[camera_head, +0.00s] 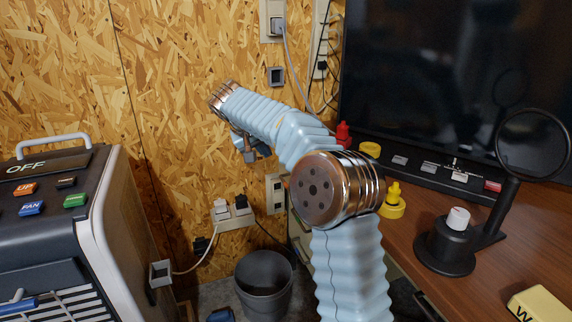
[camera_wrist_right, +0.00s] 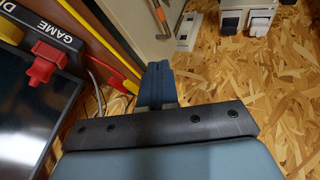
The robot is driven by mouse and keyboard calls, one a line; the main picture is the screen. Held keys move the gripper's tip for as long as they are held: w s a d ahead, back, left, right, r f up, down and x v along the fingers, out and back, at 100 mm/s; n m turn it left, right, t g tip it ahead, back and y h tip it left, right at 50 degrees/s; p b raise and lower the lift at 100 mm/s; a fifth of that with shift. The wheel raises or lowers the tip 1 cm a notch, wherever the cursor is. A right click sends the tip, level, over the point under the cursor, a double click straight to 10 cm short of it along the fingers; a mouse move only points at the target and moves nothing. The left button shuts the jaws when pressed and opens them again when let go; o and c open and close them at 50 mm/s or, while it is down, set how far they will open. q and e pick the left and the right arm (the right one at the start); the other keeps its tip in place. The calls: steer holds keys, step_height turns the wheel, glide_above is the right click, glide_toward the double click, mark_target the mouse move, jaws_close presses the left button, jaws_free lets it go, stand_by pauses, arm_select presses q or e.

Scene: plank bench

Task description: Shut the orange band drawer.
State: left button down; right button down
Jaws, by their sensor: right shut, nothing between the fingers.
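In the head view my right arm hides most of the area below the desk's left end. My right gripper (camera_wrist_right: 155,68) is shut, its blue fingers together and empty, close to the panel; whether it touches cannot be told. It also shows small and dark in the head view (camera_head: 256,150), in front of the chipboard wall. My left gripper is not in view.
A wooden desk (camera_head: 450,240) on the right carries a black screen (camera_head: 450,75), a yellow bottle (camera_head: 393,200) and a magnifier stand (camera_head: 447,245). A grey bin (camera_head: 264,290) stands on the floor. A control machine (camera_head: 50,225) is on the left. Wall sockets and cables are near my arm.

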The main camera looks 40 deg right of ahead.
steer(key=d+f, duration=0.5)
steer(key=w+d+f, duration=0.1)
steer(key=d+f, duration=0.1)
steer(key=d, duration=0.1)
steer(key=shift+d+f, duration=0.25)
steer(key=shift+f, duration=0.05)
steer(key=shift+s+d, duration=0.15)
steer(key=shift+d, duration=0.4)
steer(key=shift+s+d+p, duration=0.2)
steer(key=shift+d, duration=0.45)
steer(key=shift+s+d+p, duration=0.2)
steer(key=shift+d, duration=0.45)
steer(key=shift+a, duration=0.1)
